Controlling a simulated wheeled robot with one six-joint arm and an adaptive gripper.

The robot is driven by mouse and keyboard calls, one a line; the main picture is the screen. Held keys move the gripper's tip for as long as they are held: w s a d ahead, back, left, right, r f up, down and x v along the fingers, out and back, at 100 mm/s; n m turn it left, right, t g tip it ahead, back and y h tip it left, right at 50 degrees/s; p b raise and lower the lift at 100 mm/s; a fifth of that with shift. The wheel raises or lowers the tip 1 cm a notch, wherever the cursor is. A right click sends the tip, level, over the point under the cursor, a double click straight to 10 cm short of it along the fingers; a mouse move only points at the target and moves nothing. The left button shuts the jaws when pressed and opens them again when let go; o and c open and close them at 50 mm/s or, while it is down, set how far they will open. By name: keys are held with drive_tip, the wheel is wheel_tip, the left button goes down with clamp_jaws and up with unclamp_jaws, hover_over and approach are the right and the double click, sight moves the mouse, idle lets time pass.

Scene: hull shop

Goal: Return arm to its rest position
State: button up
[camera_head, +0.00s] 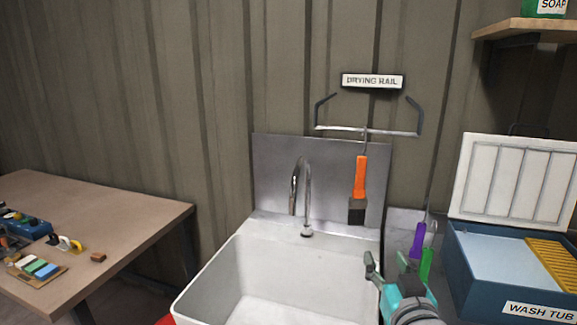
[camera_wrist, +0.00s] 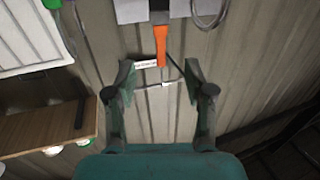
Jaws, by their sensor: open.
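My gripper (camera_head: 388,274) is low at the right of the sink in the head view, in front of the back panel. In the wrist view my gripper (camera_wrist: 160,84) has its two fingers spread wide, with nothing held between them. An orange-handled brush (camera_head: 360,180) with dark bristles hangs from the drying rail (camera_head: 368,129) on the wall. The orange handle (camera_wrist: 160,45) also shows beyond the fingertips in the wrist view, apart from them.
The white sink (camera_head: 225,280) with its faucet (camera_head: 295,190) is left of my gripper. The blue wash tub (camera_head: 480,270) with a raised lid, and purple and green handles (camera_head: 418,240), are close on the right. A wooden table (camera_head: 110,215) stands left; a shelf (camera_head: 520,30) juts out upper right.

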drive_tip(key=s+f+g, duration=0.1)
drive_tip(key=s+f, duration=0.8)
drive_tip(key=f, duration=0.3)
drive_tip(key=s+f, duration=0.9)
drive_tip(key=f, duration=0.3)
drive_tip(key=s+f+g, duration=0.1)
drive_tip(key=s, duration=1.2)
drive_tip(key=s+f, duration=0.2)
drive_tip(key=s, duration=1.1)
drive_tip(key=shift+s+f+g, duration=0.2)
drive_tip(key=shift+f+g, duration=0.05)
drive_tip(key=shift+g, duration=0.15)
